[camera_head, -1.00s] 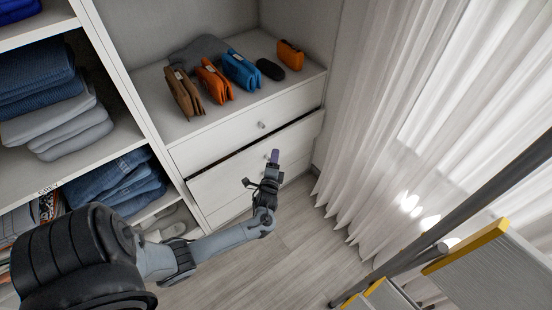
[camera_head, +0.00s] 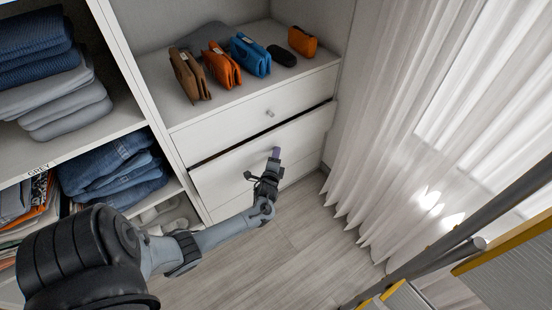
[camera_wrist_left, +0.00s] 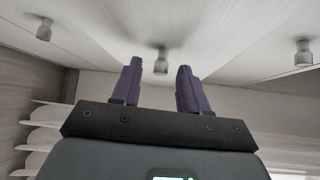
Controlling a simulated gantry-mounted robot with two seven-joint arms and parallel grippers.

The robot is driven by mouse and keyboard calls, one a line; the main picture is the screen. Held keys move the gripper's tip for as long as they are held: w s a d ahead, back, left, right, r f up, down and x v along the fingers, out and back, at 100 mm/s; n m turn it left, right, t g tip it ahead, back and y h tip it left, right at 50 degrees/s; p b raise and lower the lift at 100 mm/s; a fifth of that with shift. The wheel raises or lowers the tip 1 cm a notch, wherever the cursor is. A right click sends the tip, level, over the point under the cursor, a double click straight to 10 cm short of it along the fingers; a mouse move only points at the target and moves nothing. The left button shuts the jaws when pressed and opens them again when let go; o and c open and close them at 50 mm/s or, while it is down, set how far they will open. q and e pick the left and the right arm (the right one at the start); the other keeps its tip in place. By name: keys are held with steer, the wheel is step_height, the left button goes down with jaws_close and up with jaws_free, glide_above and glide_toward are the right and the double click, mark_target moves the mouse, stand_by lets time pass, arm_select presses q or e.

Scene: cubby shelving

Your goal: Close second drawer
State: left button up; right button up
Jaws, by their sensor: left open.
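The second drawer (camera_head: 230,168) is the white front below the top drawer (camera_head: 225,133). It stands slightly out, with a dark gap along its top edge. My left gripper (camera_head: 276,153) is at the front of this drawer, fingers pointing at it. In the left wrist view my gripper (camera_wrist_left: 158,68) has its two purple fingers apart, and a metal knob (camera_wrist_left: 161,62) shows between and beyond them. The fingers hold nothing. Whether they touch the drawer front I cannot tell. My right gripper is not in view.
Pouches, including a blue one (camera_head: 250,56), stand on the drawer unit's top. Folded clothes (camera_head: 115,172) fill shelves at left. A white curtain (camera_head: 385,120) hangs at right, near a ladder (camera_head: 480,262) with yellow edges. Bare wooden floor (camera_head: 290,250) lies in front.

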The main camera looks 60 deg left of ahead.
arm_select(q)
steer(key=shift+w+a, duration=0.5)
steer(key=shift+w, duration=0.15)
steer(key=shift+s+f, duration=0.1)
jaws_close()
